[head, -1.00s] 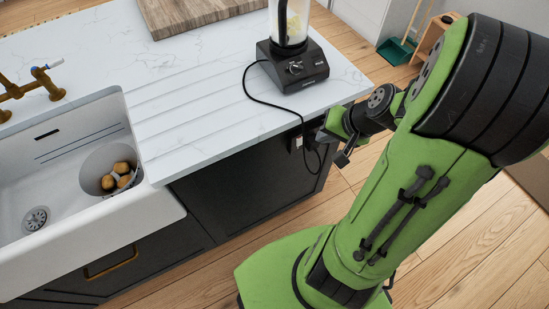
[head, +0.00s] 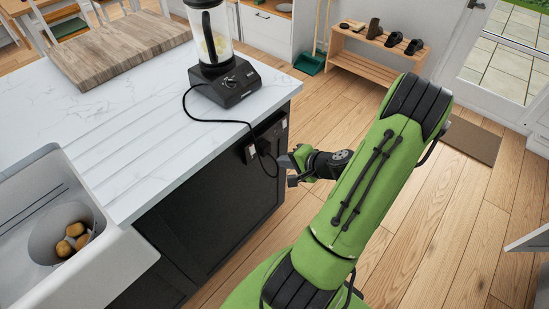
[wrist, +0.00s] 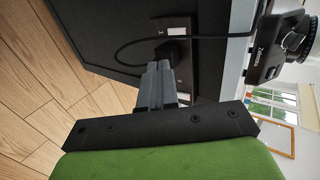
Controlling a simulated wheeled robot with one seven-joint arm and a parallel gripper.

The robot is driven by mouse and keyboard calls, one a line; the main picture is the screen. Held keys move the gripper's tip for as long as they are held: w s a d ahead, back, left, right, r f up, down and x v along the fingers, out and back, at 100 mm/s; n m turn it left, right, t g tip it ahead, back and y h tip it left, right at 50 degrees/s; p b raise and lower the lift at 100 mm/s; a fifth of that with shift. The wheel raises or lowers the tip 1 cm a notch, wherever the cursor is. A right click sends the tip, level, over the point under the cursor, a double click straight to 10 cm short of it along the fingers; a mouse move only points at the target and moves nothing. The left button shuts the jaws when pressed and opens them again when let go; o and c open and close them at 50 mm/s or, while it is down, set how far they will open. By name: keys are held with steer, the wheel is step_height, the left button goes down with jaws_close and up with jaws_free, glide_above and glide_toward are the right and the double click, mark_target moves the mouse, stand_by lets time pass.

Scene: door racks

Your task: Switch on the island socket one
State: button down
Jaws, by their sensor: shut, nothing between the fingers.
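A dark socket plate (head: 250,151) with a small white part is set in the end of the island, below the white worktop. The blender's black cord runs down to a black plug (wrist: 173,52) in the socket area. In the wrist view the socket plate (wrist: 196,30) shows a small pale switch (wrist: 183,28) beside the plug. My gripper (head: 284,163) is just off the island's end face, level with the sockets. In the wrist view my gripper (wrist: 159,67) is shut and empty, its tips overlapping the plug's lower edge in the picture. I cannot tell whether they touch.
The blender (head: 219,65) stands near the worktop corner (head: 298,82), its cord hanging over the edge. Wooden floor (head: 440,215) lies open to the right. A low shoe bench (head: 375,55) stands at the back.

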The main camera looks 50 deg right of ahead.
mark_target(253, 150)
steer(key=shift+w+r+b+x, duration=0.15)
steer(key=shift+r+b+x, duration=0.1)
steer(key=shift+x, duration=1.7)
steer(key=shift+w+r+b+x, duration=0.2)
steer(key=shift+r+x, duration=0.05)
steer(key=shift+x, duration=1.75)
steer(key=shift+w+r+b+x, duration=0.15)
steer(key=shift+r+b+x, duration=0.1)
steer(key=shift+x, duration=1.7)
steer(key=shift+w, duration=0.15)
steer(key=shift+r+p, duration=0.5)
steer(key=shift+r, duration=0.35)
